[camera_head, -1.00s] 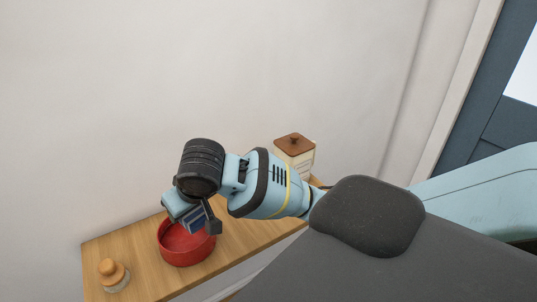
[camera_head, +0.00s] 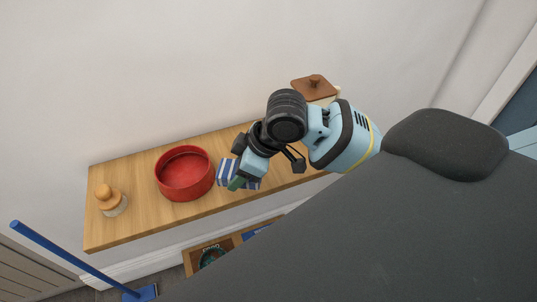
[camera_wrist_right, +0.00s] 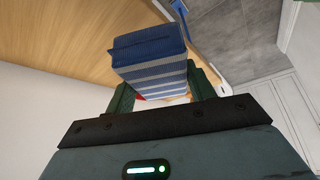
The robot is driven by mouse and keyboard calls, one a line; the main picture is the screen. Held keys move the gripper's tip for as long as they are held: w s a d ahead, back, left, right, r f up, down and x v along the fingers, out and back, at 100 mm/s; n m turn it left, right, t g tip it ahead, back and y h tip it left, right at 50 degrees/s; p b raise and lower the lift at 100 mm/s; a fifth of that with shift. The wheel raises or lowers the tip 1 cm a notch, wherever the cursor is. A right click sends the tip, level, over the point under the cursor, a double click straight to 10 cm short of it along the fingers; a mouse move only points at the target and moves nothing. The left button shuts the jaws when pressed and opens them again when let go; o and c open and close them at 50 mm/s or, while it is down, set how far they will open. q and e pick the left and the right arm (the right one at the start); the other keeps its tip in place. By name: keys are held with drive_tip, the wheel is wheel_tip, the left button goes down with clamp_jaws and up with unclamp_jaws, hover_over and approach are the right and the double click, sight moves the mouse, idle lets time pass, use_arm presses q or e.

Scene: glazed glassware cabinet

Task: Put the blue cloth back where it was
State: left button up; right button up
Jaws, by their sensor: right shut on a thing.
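The blue cloth (camera_head: 225,173) is a folded, block-like bundle with blue and white stripes. It also shows large in the right wrist view (camera_wrist_right: 152,52). My right gripper (camera_head: 241,178) is shut on it, with a dark green finger on each side in the wrist view (camera_wrist_right: 162,92). In the head view the cloth is just right of the red bowl (camera_head: 186,190), near the front edge of the wooden shelf top (camera_head: 135,212). I cannot tell whether it touches the wood. My left gripper is not in view.
A small jar with a round wooden stopper (camera_head: 112,200) stands at the shelf's left end. A brown-lidded canister (camera_head: 315,88) stands behind my right arm. A wooden box (camera_head: 203,257) with objects is lower down, and a blue-handled tool (camera_head: 70,258) is at lower left.

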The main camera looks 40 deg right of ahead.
drive_tip(key=n, duration=0.1)
drive_tip(key=s+a+f+n+g, duration=0.1)
drive_tip(key=s+f+n+y+b, duration=0.1)
drive_tip(key=n, duration=0.1)
drive_tip(key=shift+s+a+f+g, duration=0.2)
drive_tip(key=shift+a+g, duration=0.05)
drive_tip(key=shift+g, duration=0.15)
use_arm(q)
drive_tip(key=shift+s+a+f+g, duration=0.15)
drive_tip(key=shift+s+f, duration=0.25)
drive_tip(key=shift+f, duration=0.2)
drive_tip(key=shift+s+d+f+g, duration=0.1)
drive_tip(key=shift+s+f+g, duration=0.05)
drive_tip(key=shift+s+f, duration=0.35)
use_arm(e)
drive_tip(key=w+d, duration=0.3)
drive_tip(key=w+d+f+n, duration=0.1)
drive_tip(key=w+d, duration=0.1)
drive_tip(key=d, duration=0.2)
drive_tip(key=w+d+n, duration=0.1)
drive_tip(key=w+d, duration=0.2)
drive_tip(key=d, duration=0.1)
drive_tip(key=shift+w+d+f+g, duration=0.2)
drive_tip(key=shift+w+f+g, duration=0.15)
drive_tip(key=shift+g, duration=0.05)
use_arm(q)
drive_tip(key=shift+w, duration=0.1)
use_arm(e)
drive_tip(key=shift+d, duration=0.1)
